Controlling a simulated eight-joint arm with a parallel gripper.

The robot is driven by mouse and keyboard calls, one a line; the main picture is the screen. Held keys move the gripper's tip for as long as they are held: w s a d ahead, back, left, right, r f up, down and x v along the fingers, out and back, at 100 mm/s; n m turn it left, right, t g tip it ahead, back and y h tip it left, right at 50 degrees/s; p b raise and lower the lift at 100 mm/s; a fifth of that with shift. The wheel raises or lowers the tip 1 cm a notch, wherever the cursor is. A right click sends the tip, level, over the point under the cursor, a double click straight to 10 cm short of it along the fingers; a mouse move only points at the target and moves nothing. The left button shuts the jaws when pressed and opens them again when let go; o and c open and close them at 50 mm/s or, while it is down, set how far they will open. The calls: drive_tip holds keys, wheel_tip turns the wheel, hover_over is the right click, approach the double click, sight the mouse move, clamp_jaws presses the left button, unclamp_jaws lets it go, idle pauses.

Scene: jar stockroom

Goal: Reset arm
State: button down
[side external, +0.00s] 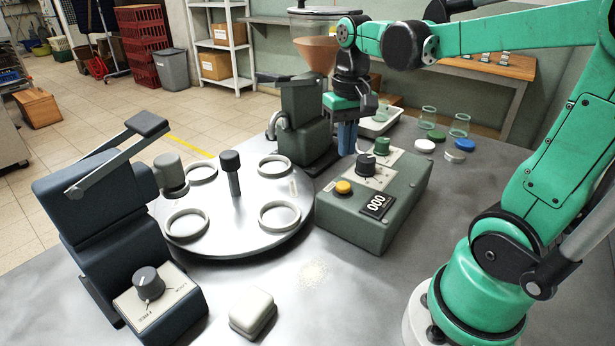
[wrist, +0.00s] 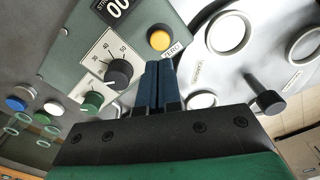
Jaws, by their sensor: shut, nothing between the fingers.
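My gripper (side external: 347,138) hangs from my green arm behind the control box, its blue fingers pointing down. The fingers are together with nothing between them. In the wrist view the two blue fingertips (wrist: 159,68) lie side by side in front of the box. The green-grey control box (side external: 345,228) has a yellow button (side external: 344,187), a black dial, a green knob (side external: 381,146) and a counter display (side external: 377,205). I cannot tell whether the fingers touch the box.
A round turntable (side external: 245,240) with several rings stands left of the box. A dark blue press (side external: 107,215) stands front left and a green machine (side external: 307,120) behind. Glass jars (side external: 459,125) and coloured lids (side external: 453,156) stand at the back right. A pale block (side external: 252,312) lies in front.

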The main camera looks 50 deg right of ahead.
drive_tip(key=shift+r, duration=0.25)
drive_tip(key=shift+s+r, duration=0.15)
drive_tip(key=shift+r, duration=0.1)
drive_tip(key=s+a+r, duration=0.2)
drive_tip(key=s+r, duration=0.2)
drive_tip(key=r, duration=0.2)
drive_tip(key=shift+s+r, duration=0.15)
drive_tip(key=shift+r, duration=0.1)
drive_tip(key=w+a+f+n+t, duration=0.5)
drive_tip(key=a+f+n+t, duration=0.1)
drive_tip(key=a+f+t, duration=0.1)
wheel_tip(320, 180, down, 2)
drive_tip(key=shift+w+a, duration=0.15)
drive_tip(key=shift+a, duration=0.6)
